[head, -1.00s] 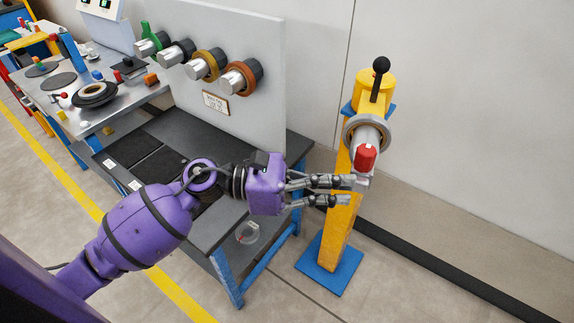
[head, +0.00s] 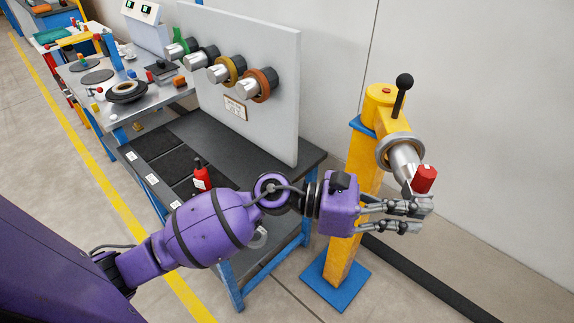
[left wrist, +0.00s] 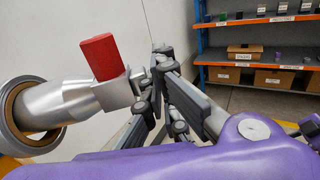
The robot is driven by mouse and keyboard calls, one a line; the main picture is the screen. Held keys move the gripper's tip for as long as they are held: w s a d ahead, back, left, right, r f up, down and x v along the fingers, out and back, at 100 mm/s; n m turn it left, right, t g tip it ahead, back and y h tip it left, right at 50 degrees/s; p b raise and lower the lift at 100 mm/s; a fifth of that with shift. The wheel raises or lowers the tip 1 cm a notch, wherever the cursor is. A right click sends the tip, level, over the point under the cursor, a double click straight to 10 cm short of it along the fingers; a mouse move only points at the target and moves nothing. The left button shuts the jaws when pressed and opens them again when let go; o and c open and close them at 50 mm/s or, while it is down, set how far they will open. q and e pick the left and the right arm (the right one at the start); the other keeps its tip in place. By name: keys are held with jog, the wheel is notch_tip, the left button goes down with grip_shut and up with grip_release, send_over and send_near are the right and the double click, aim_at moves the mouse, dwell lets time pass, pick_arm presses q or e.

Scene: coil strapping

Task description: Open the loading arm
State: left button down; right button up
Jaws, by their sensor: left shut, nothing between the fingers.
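A yellow post machine (head: 367,170) on a blue base stands right of the bench. A silver spindle (head: 402,162) sticks out from its grey ring towards me. A grey piece with a red block-shaped end (head: 425,179) sits at the spindle's tip; I take it for the loading arm. The red end also shows in the left wrist view (left wrist: 100,57), standing up and slightly tilted. My left gripper (head: 424,217) is shut and empty, its fingertips just below the red end in the head view. In the left wrist view its fingers are beside the grey piece; I cannot tell whether they touch.
A black-knobbed lever (head: 402,92) stands on the post's top. Shelving with boxes (left wrist: 256,78) stands farther off.

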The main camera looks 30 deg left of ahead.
pick_arm(q)
jog(key=w+d, duration=0.7)
jog(key=d, duration=0.5)
jog(key=shift+w+d, duration=0.2)
jog(key=shift+w, duration=0.1)
pick_arm(e)
jog(key=shift+d, duration=0.3)
jog(key=shift+w+r, duration=0.1)
pick_arm(q)
jog(key=shift+a, duration=0.1)
